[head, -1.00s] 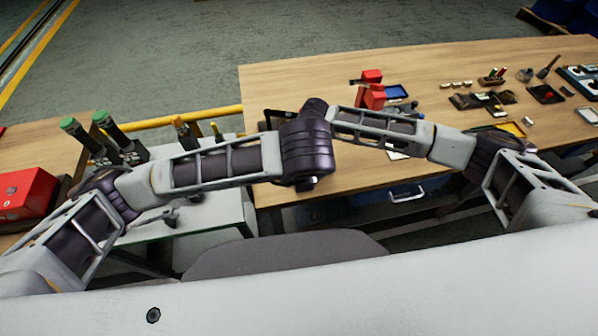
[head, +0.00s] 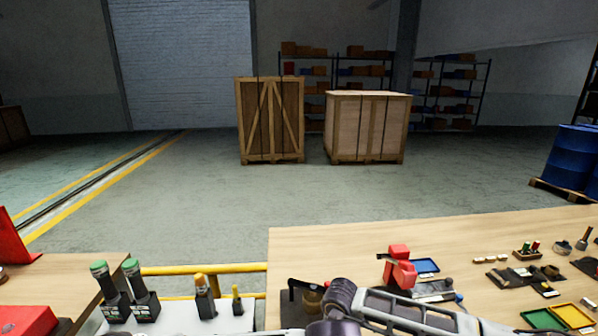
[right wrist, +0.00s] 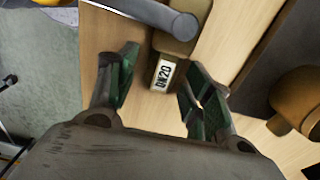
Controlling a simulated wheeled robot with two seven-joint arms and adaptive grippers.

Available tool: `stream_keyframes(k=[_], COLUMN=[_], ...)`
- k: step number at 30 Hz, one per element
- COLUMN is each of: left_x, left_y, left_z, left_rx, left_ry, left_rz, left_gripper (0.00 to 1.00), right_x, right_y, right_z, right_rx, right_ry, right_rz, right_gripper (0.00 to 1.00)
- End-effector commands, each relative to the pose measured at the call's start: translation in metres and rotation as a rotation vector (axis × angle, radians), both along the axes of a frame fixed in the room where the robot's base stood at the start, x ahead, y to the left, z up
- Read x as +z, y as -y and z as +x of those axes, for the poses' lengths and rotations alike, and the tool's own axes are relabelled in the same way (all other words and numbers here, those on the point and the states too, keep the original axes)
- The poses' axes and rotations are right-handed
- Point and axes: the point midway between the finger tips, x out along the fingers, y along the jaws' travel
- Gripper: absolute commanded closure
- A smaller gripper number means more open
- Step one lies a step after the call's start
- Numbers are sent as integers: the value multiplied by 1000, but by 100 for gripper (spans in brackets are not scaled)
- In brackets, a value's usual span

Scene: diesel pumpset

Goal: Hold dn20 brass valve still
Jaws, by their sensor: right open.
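The brass valve (right wrist: 167,48) shows in the right wrist view, with a white DN20 label (right wrist: 163,76) on its body and a grey bar across its upper part. My right gripper (right wrist: 157,84) is open, its green-padded fingers apart on either side of the labelled part. A gap shows between each finger and the label, and I cannot tell whether either touches the valve. In the head view my right gripper is hidden, and I cannot clearly make out the valve. My left gripper does not show.
Another brass-coloured part (right wrist: 298,88) lies right of the gripper by a dark plate.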

Motion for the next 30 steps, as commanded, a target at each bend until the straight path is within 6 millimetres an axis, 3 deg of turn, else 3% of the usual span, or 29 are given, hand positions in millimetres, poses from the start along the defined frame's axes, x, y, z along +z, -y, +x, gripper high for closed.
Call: stream_keyframes(k=[8, 24, 30], left_x=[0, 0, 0], left_y=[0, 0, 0], left_z=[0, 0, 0], left_rx=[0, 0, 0], left_ry=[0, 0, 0], left_rz=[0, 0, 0], left_gripper=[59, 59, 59], right_x=[17, 93, 113], right_y=[0, 0, 0], right_z=[1, 1, 1], right_rx=[-1, 0, 0], right_ry=[3, 3, 2], right_rz=[1, 0, 0], right_gripper=[49, 49, 49])
